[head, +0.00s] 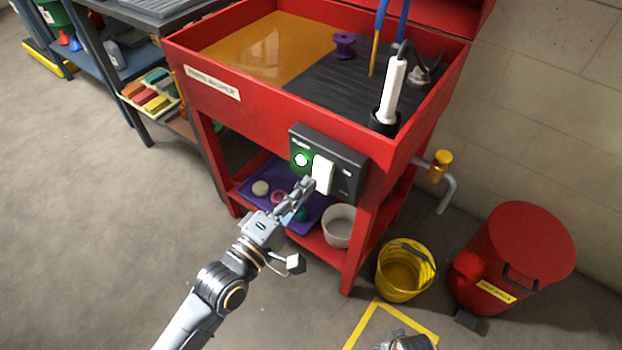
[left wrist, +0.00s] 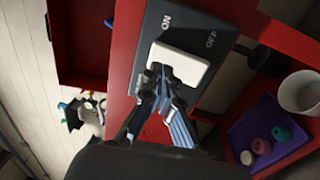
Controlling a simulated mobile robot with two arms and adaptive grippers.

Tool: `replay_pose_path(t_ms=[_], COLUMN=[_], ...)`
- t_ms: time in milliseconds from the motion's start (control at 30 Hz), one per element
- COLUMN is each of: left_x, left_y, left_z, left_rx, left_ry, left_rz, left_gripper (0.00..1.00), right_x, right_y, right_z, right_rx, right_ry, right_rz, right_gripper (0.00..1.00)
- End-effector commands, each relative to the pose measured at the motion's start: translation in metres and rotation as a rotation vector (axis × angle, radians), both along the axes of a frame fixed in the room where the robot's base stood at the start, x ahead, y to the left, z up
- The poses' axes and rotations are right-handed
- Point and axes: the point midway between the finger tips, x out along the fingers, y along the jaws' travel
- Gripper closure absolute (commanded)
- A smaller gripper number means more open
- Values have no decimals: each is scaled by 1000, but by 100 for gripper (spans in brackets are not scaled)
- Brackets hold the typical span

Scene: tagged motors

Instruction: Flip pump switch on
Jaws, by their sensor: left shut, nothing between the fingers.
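The pump switch is a white rocker (head: 323,174) on a dark control box (head: 349,162) at the front of the red parts washer (head: 262,112). A green lamp with a bright white centre (head: 301,160) sits left of the rocker. In the left wrist view the rocker (left wrist: 181,63) lies near the ON and OFF labels; I cannot tell which way it is tipped. My left gripper (head: 304,187) is shut and empty, its fingertips (left wrist: 160,78) at the rocker's edge, touching or very close. Part of my right gripper (head: 408,342) shows at the bottom edge; its fingers are unclear.
Below the box, a purple tray (head: 248,190) and a white tub (head: 339,226) stand on the lower shelf. A yellow bucket (head: 405,270) and a red waste can (head: 515,260) stand at right. A pipe with a yellow valve (head: 440,163) juts out. Floor at left is clear.

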Motion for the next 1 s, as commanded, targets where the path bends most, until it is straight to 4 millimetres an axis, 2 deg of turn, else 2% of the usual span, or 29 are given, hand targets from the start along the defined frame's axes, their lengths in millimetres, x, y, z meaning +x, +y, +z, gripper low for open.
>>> replay_pose_path(t_ms=[200,400,600,1000], left_x=[-41,-64,-72,-72], left_y=[29,46,52,52], left_z=[-6,-8,-8,-8], left_rx=[4,3,1,0], left_ry=[3,3,0,0], left_rz=[-1,0,0,1], left_gripper=[100,100,100,100], right_x=[0,0,0,0], right_y=[0,0,0,0], right_z=[0,0,0,0], right_rx=[0,0,0,0], right_ry=[0,1,1,0], right_rz=[0,0,0,0], right_gripper=[60,60,60,60])
